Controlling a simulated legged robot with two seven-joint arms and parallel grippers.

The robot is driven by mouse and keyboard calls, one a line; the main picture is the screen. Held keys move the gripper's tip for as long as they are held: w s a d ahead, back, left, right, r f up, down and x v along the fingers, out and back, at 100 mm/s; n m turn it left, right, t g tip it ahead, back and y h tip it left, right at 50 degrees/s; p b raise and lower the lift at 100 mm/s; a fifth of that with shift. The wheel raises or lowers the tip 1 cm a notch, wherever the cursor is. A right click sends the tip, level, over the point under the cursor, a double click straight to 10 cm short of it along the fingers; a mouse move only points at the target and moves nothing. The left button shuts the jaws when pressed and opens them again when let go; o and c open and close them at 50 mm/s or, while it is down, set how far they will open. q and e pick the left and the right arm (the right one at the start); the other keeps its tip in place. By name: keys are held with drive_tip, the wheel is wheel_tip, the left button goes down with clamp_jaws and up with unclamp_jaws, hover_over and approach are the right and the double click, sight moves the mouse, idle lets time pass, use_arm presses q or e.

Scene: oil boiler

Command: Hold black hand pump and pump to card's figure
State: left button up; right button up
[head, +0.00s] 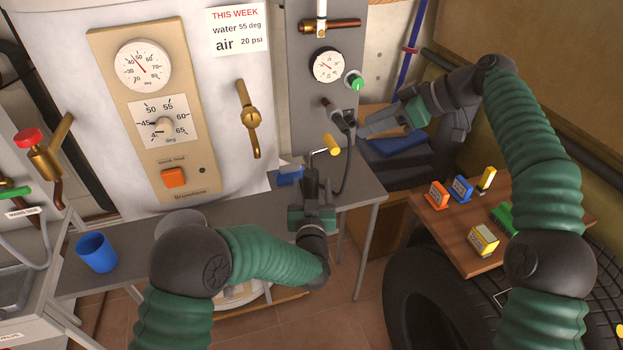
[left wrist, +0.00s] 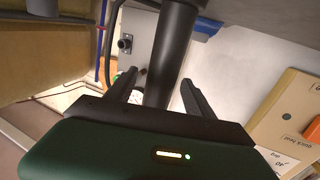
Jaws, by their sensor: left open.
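The card (head: 238,31) on the boiler reads water 55 deg, air 20 psi. The black hand pump (head: 311,180) with a yellow handle (head: 332,145) stands at the grey shelf; its hose (head: 347,170) rises to a black fitting at the grey panel. The small air gauge (head: 327,65) is above; its figures are too small to read. My left gripper (head: 310,198) is open at the pump. In the left wrist view the pump's cylinder (left wrist: 172,50) shows between its fingers (left wrist: 160,90). My right gripper (head: 366,126) is beside the hose fitting; its jaw gap cannot be made out.
A blue cup (head: 96,252) stands on the grey shelf (head: 240,225) at left. A blue item (head: 290,175) lies behind the pump. A wooden board (head: 450,235) with several small coloured items rests near a tyre at right. A green knob (head: 354,81) is beside the gauge.

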use_arm(q)
drive_tip(key=shift+w, duration=1.95)
clamp_jaws()
